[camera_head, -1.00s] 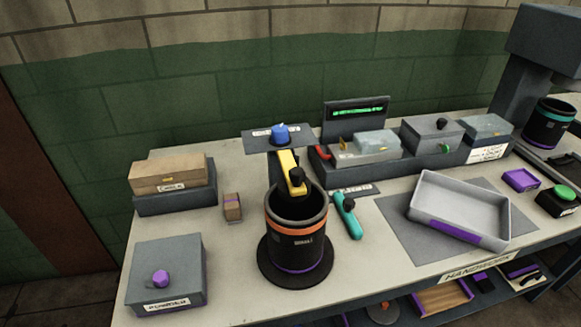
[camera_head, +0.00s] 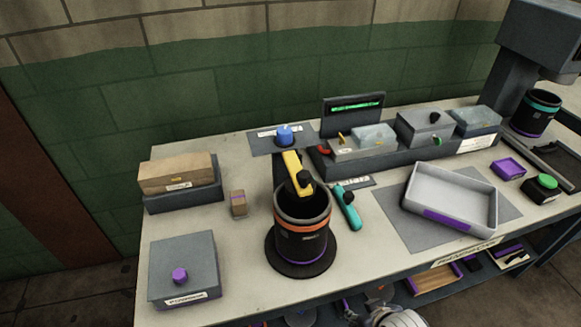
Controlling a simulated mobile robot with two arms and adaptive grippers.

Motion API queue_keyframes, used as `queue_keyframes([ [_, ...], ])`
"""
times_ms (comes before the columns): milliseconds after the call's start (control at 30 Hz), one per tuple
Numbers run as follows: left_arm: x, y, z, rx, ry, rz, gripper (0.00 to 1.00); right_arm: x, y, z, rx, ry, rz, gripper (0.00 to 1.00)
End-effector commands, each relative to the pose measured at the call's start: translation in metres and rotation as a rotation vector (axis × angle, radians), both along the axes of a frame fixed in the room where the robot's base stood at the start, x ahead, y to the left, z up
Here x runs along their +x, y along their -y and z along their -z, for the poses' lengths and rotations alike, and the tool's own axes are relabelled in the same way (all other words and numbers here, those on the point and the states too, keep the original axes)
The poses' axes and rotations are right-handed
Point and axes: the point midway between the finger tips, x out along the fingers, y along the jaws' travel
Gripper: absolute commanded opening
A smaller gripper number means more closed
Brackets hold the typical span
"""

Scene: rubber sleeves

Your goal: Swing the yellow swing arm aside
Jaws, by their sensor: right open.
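The yellow swing arm (camera_head: 294,170) runs from a dark post topped by a blue knob (camera_head: 285,134) toward the front, over the back of the rim of a black cup (camera_head: 301,245). A black knob (camera_head: 304,179) sits at its near end. The cup has an orange band and stands upright on a round dark base. My right gripper (camera_head: 392,318) shows only partly at the bottom edge, in front of and below the bench, well apart from the swing arm. It is open, with its fingers mostly cut off by the frame. My left gripper is not in view.
A teal-handled tool (camera_head: 347,206) lies right of the cup. A grey tray (camera_head: 408,205) sits on a mat further right. A purple-knobbed box (camera_head: 184,272) and stacked boxes (camera_head: 150,178) stand left. A rack with a display (camera_head: 353,104) stands behind.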

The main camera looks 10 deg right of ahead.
Motion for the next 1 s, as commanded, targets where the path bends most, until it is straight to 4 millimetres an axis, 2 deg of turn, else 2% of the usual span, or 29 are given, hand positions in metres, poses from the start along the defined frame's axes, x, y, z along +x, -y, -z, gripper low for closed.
queue_keyframes([
  [33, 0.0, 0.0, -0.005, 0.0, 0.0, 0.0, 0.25, 0.001, 0.001, -0.024, -0.002, 0.021, 0.0, 0.44],
  [167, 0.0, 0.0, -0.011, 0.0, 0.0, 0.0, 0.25, 0.017, 0.014, -0.079, -0.017, 0.142, 0.007, 0.44],
  [367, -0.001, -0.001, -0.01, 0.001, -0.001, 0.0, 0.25, 0.066, 0.038, -0.117, -0.005, 0.394, -0.006, 0.44],
  [533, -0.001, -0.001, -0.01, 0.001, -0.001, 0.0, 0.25, 0.107, 0.047, -0.163, 0.059, 0.63, -0.085, 0.44],
  [733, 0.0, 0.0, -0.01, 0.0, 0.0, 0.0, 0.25, 0.135, 0.033, -0.227, 0.214, 0.861, -0.275, 0.44],
  [900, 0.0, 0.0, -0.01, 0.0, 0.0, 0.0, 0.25, 0.135, 0.009, -0.273, 0.381, 0.956, -0.475, 0.44],
  [1000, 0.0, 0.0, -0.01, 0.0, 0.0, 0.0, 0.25, 0.129, -0.003, -0.291, 0.467, 0.972, -0.578, 0.44],
])
